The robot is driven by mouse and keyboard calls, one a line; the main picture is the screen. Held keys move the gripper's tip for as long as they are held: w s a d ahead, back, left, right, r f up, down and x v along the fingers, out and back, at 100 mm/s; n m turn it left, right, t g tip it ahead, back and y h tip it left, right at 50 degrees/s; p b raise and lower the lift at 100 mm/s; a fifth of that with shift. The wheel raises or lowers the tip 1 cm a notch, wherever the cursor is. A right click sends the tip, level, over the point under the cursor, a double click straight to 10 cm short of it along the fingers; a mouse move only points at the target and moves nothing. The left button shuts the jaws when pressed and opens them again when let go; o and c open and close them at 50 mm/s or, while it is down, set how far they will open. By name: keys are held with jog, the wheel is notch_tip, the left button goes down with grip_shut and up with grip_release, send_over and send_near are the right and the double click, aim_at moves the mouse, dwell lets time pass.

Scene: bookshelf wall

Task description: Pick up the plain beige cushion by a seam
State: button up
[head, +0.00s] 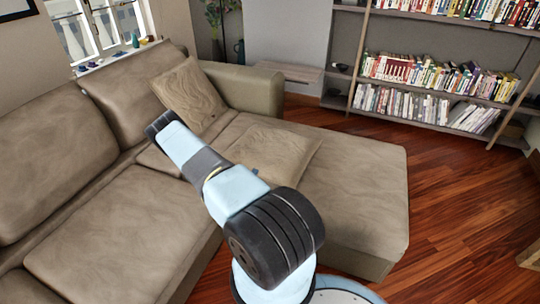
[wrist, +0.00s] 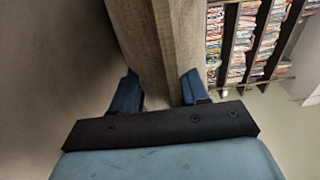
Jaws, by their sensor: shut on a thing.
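A plain beige cushion (head: 279,148) lies nearly flat on the sofa seat in the head view, partly behind my arm. A second beige cushion (head: 188,91), with curved creases, leans upright in the sofa corner. My gripper is hidden behind my arm in the head view, apart from perhaps a small dark piece beside the flat cushion. In the wrist view, my gripper (wrist: 160,91) has its two blue fingers apart with brown-beige grained material between them. It is shut on this material, which appears to be the flat cushion's edge. The seam cannot be told clearly.
The beige sofa (head: 365,180) surrounds the cushions, with its armrest (head: 245,90) behind. A low wooden bench (head: 292,72) and a bookshelf (head: 435,70) stand at the wall. The wrist view also shows books (wrist: 237,50).

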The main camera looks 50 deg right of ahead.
grip_shut()
jog(key=shift+r, duration=0.1)
